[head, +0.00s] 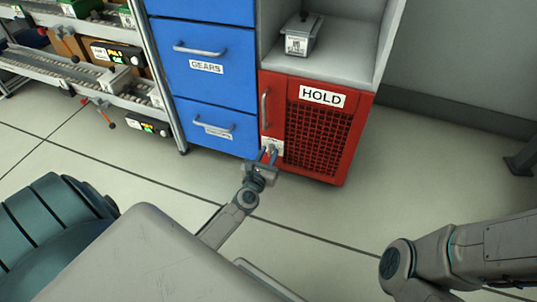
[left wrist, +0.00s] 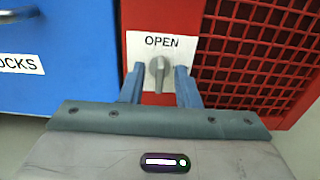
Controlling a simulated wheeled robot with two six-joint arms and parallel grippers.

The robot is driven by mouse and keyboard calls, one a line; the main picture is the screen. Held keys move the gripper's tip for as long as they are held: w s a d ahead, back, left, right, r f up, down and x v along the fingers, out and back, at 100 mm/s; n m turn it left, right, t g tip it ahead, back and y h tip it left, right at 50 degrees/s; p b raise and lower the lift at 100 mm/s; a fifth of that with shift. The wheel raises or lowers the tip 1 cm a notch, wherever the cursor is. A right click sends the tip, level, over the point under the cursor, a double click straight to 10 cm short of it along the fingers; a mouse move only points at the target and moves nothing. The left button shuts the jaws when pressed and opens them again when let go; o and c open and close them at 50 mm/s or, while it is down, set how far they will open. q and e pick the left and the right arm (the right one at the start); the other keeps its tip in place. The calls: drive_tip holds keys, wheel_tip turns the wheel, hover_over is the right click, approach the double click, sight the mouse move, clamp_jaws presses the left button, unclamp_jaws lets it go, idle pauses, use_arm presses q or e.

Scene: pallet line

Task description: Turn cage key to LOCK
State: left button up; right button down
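The red cage (head: 352,132) has a mesh door and a HOLD sign and stands at the lower right of the cabinet. Its white key plate (head: 277,145) is at the door's lower left, partly hidden by my gripper. In the left wrist view the plate (left wrist: 190,46) reads OPEN above the grey key (left wrist: 158,74), which stands about upright. No LOCK marking is visible. My left gripper (head: 270,152) is open at the plate. In the left wrist view its fingers (left wrist: 159,88) are on either side of the key, with gaps showing on both sides. My right gripper is out of view.
Blue drawers (head: 212,82), one marked GEARS, adjoin the cage on the left. The cage has a vertical door handle (head: 265,108). A grey lidded box (head: 302,38) sits on the shelf above. Racks with bins stand at far left.

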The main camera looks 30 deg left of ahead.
use_arm(q)
drive_tip(key=shift+w+a, duration=0.1)
drive_tip(key=shift+w, duration=0.1)
clamp_jaws()
